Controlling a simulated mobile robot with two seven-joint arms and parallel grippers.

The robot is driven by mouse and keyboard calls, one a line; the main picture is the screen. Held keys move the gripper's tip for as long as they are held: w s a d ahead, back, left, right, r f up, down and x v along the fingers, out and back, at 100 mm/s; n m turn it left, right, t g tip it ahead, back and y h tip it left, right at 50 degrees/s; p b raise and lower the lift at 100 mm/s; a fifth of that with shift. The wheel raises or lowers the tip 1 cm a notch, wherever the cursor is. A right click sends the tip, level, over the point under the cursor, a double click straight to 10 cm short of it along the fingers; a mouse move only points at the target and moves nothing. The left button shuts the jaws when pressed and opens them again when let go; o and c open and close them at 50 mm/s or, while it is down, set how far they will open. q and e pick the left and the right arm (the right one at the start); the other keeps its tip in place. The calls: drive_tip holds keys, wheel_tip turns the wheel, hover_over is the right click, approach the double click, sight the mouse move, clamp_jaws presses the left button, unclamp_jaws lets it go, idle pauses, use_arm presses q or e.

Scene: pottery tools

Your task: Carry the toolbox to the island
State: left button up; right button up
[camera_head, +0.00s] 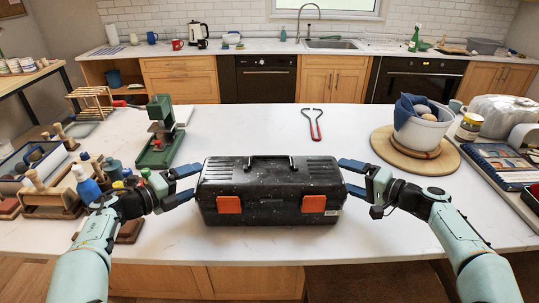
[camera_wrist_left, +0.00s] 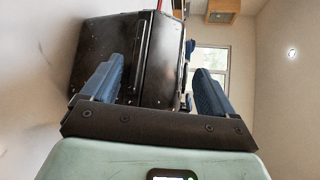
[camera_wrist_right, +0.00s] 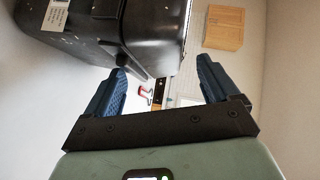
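The black toolbox (camera_head: 270,195) with two orange latches and a dark top handle sits upright on the white island (camera_head: 300,245), near its front edge. My left gripper (camera_head: 188,184) is at its left end, with fingers open. In the left wrist view the toolbox (camera_wrist_left: 120,45) fills the space behind and between the spread fingers. My right gripper (camera_head: 345,176) is at its right end, also open. In the right wrist view the toolbox (camera_wrist_right: 115,30) lies beyond the left finger, and the gap between the fingers looks empty. Contact of either gripper with the toolbox cannot be made out.
A green press-like tool (camera_head: 160,135) stands to the left, and red-handled tongs (camera_head: 314,122) lie behind the toolbox. A round wooden board (camera_head: 447,163) carries a white pot (camera_head: 420,128) at right. Bottles and wooden tools crowd the left side. The middle of the top is clear.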

use_arm(q)
drive_tip(key=shift+d+f, duration=0.1)
drive_tip(key=shift+d, duration=0.05)
use_arm(e)
drive_tip(key=shift+a+f, duration=0.1)
drive_tip(key=shift+a, duration=0.05)
use_arm(q)
drive_tip(key=v, duration=1.2)
use_arm(e)
drive_tip(key=v, duration=1.2)
